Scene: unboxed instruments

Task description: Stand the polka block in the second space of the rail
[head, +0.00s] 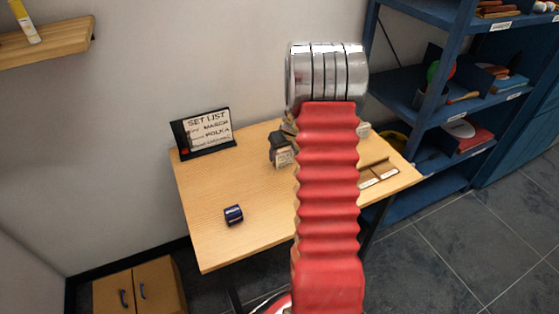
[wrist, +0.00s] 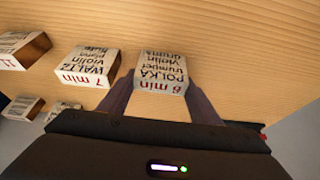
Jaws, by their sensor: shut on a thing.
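The polka block (wrist: 163,75), a wooden block with a white face lettered POLKA, trumpet, violin, drums and 8 min, is between the fingers of my gripper (wrist: 160,90) in the wrist view. The fingers are shut on its sides. In the head view my gripper (head: 280,140) is over the table, left of my red arm, with a lettered block face (head: 284,158) just below it. The rail (head: 379,174) lies on the table right of my arm. Its left part is hidden by the arm, so I cannot tell its spaces apart fully.
The waltz block (wrist: 86,68) stands close beside the polka block; another lettered block (wrist: 22,50) and two more are farther left. A set list board (head: 207,132) stands at the table's back left. A dark blue object (head: 233,214) sits at the front left. The table's left middle is clear.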

